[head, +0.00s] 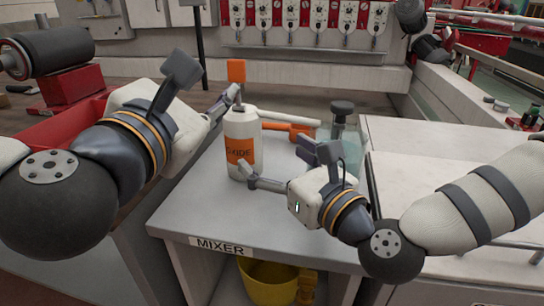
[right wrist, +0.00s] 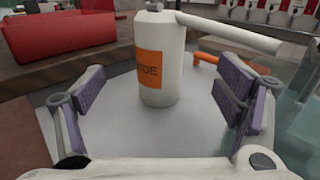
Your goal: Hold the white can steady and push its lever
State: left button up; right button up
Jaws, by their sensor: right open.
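The white can (head: 243,155) stands upright on the grey table, with an orange label partly reading "IDE". A white arm (head: 290,117) sticks out rightward from its top, and an upright orange paddle (head: 236,70) shows above it; I cannot tell which is the lever. My left gripper (head: 226,101) is beside the can's top left; its fingers overlap, so its opening and contact are unclear. My right gripper (head: 286,168) is open at the can's front right. In the right wrist view the can (right wrist: 158,60) stands beyond and between the spread fingers, not clasped.
An orange tool (head: 278,127) lies behind the can. The grey table (head: 200,205) is clear at front left. A yellow bucket (head: 265,283) sits below.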

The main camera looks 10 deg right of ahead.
aim_at(243, 131)
jog(key=x, duration=1.1)
jog(key=shift+w+a, duration=0.2)
jog(key=shift+w, duration=0.15)
jog(key=shift+c, duration=0.3)
jog(key=c, duration=1.4)
jog(key=o, duration=0.6)
jog(key=c, duration=0.4)
jog(key=shift+o, duration=0.2)
